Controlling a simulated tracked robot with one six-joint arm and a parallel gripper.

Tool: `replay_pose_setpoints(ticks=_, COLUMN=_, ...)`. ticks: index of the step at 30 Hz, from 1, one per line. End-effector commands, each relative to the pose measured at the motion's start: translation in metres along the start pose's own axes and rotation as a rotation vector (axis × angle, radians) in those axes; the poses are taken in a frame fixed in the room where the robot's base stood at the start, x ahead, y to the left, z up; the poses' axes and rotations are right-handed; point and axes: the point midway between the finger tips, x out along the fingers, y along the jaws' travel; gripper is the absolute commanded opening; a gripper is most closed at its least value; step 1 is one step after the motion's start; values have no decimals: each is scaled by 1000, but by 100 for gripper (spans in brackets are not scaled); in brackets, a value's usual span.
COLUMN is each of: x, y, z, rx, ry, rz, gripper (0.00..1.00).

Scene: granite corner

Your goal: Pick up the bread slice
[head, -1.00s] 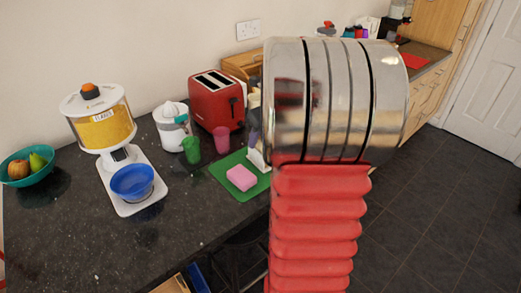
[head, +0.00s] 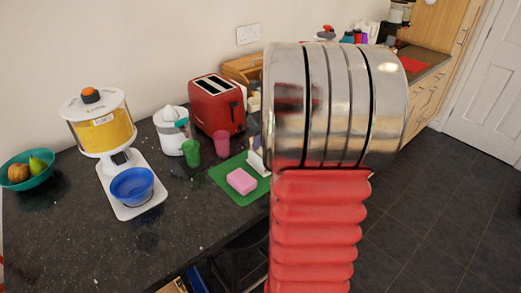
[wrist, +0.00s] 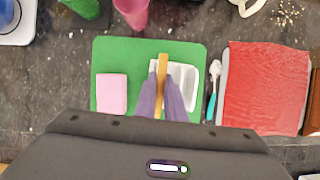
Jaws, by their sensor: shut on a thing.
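The bread slice (wrist: 161,84) shows edge-on in the wrist view as a thin tan strip. My gripper (wrist: 162,98) has purple fingers closed on both sides of it. The slice appears in front of a white rack or dish (wrist: 187,82) on the green board (wrist: 130,54); I cannot tell whether it is clear of it. In the head view my arm hides the slice and most of the gripper. The green board also shows there (head: 223,177).
A pink sponge (wrist: 112,93) lies on the board's left part. A teal-handled utensil (wrist: 212,92) and a red mat (wrist: 266,88) lie to the right. A red toaster (head: 216,107), cups, a juicer (head: 170,131) and a cereal dispenser (head: 103,125) stand on the dark counter.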

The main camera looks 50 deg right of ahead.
Motion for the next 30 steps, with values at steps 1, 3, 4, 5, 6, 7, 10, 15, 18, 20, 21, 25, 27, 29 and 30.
replay_pose_setpoints(ticks=1, x=0, y=0, z=0, rx=0, ry=0, rz=0, gripper=0)
replay_pose_setpoints(ticks=3, x=-2, y=0, z=1, rx=0, ry=-1, rz=-1, gripper=0)
replay_pose_setpoints(ticks=4, x=-4, y=0, z=2, rx=0, ry=-2, rz=-1, gripper=0)
replay_pose_setpoints(ticks=5, x=-6, y=0, z=3, rx=0, ry=-2, rz=-1, gripper=0)
replay_pose_setpoints(ticks=6, x=-9, y=0, z=4, rx=0, ry=-2, rz=-1, gripper=0)
replay_pose_setpoints(ticks=7, x=-12, y=0, z=5, rx=0, ry=-2, rz=-1, gripper=0)
replay_pose_setpoints(ticks=10, x=-25, y=0, z=11, rx=-1, ry=-4, rz=-2, gripper=0)
replay_pose_setpoints(ticks=15, x=-52, y=0, z=22, rx=-1, ry=-3, rz=-2, gripper=0)
replay_pose_setpoints(ticks=18, x=-69, y=1, z=29, rx=-1, ry=-3, rz=-2, gripper=0)
replay_pose_setpoints(ticks=20, x=-77, y=1, z=32, rx=0, ry=-3, rz=-2, gripper=0)
replay_pose_setpoints(ticks=21, x=-81, y=1, z=34, rx=0, ry=-2, rz=-2, gripper=0)
replay_pose_setpoints(ticks=25, x=-90, y=1, z=38, rx=0, ry=-1, rz=-1, gripper=0)
replay_pose_setpoints(ticks=27, x=-92, y=1, z=38, rx=0, ry=0, rz=-1, gripper=0)
replay_pose_setpoints(ticks=29, x=-93, y=1, z=38, rx=0, ry=0, rz=0, gripper=0)
replay_pose_setpoints(ticks=30, x=-93, y=1, z=38, rx=0, ry=1, rz=0, gripper=0)
